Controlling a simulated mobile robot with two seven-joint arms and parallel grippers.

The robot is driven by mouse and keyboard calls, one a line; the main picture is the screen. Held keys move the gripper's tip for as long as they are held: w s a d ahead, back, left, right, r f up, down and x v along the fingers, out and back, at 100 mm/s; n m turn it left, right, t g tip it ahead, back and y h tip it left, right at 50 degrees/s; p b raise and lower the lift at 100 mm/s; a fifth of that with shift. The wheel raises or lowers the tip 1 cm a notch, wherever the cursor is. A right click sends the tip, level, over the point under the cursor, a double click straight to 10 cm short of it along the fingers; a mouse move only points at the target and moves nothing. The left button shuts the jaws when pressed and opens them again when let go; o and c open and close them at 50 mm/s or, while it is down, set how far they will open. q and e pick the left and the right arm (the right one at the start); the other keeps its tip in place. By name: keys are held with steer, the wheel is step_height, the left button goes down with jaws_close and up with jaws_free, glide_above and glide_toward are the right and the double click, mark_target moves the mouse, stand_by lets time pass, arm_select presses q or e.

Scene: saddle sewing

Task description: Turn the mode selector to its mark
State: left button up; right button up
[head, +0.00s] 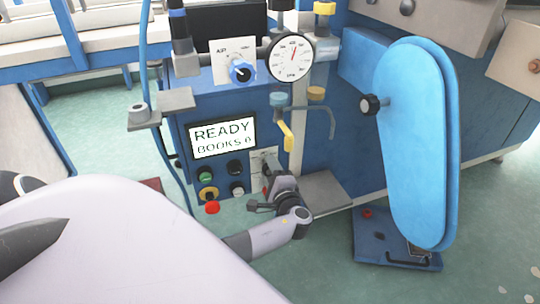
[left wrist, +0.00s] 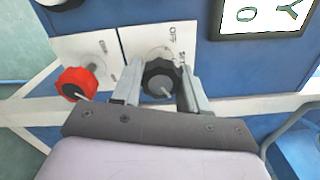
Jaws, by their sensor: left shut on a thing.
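The mode selector appears to be the black knob (left wrist: 160,77) on a white plate (left wrist: 150,40) in the left wrist view. The plate reads OFF, with another label partly hidden beside the right finger. A light pointer line shows on the knob's face. My left gripper (left wrist: 163,88) has one finger on each side of the knob and is shut on it. In the head view my left gripper (head: 270,180) reaches the plate below and right of the lit screen, and covers most of the knob. My right gripper is not in view.
A red knob (left wrist: 78,83) stands on an adjoining plate, close to my left finger. A dial gauge (head: 291,57) and blue AIR knob (head: 242,72) sit above. A large blue guard (head: 415,145) stands right.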

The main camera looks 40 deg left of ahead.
arm_select(q)
steer(key=o, duration=1)
steer(key=shift+w+d, duration=0.1)
steer(key=shift+w, duration=0.05)
steer(key=shift+p+v, duration=0.85)
steer(key=shift+v, duration=2.75)
